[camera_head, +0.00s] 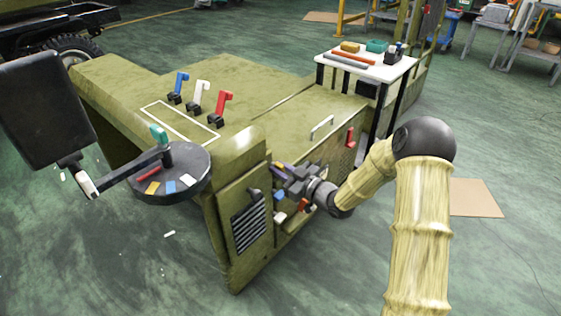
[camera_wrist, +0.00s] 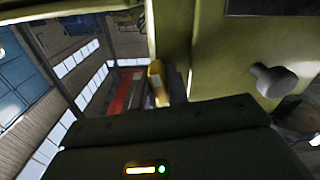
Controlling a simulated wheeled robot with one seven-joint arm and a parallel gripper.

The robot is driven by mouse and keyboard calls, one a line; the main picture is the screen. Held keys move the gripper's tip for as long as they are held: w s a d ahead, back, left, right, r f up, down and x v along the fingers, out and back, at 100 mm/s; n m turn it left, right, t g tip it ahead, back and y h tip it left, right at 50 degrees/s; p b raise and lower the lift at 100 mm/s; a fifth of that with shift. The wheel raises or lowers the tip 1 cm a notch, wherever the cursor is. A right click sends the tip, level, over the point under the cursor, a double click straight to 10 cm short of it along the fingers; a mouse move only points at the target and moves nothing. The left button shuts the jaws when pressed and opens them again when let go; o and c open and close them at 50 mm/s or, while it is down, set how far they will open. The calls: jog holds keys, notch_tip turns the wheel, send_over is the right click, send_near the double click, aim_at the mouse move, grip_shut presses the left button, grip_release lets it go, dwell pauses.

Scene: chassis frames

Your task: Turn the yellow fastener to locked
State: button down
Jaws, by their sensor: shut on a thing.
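The yellow fastener (camera_head: 277,166) is on the side of the olive chassis, at the open compartment right of the vented door. Only a small part of it shows in the head view, at the tips of my gripper (camera_head: 281,169). In the wrist view the yellow fastener (camera_wrist: 156,83) stands up just beyond the dark gripper body, near the olive panel's edge. My gripper is shut on it, though the fingertips are mostly hidden in the wrist view. The fastener's exact angle is hard to tell.
A blue fastener (camera_head: 280,196) and a red one (camera_head: 304,205) sit close below my gripper. The vented door (camera_head: 249,225) stands to the left. A round black tray (camera_head: 143,190) and a white-topped table (camera_head: 385,68) flank the chassis.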

jog(key=shift+f+m+p, duration=0.1)
jog(key=shift+m+p, duration=0.65)
jog(key=shift+m, duration=0.25)
jog(key=c, duration=1.4)
grip_release()
jog(key=shift+s+d, duration=0.3)
jog(key=shift+d, duration=0.15)
jog(key=p+v, duration=0.3)
jog(key=v, duration=1.3)
jog(key=shift+s, duration=0.2)
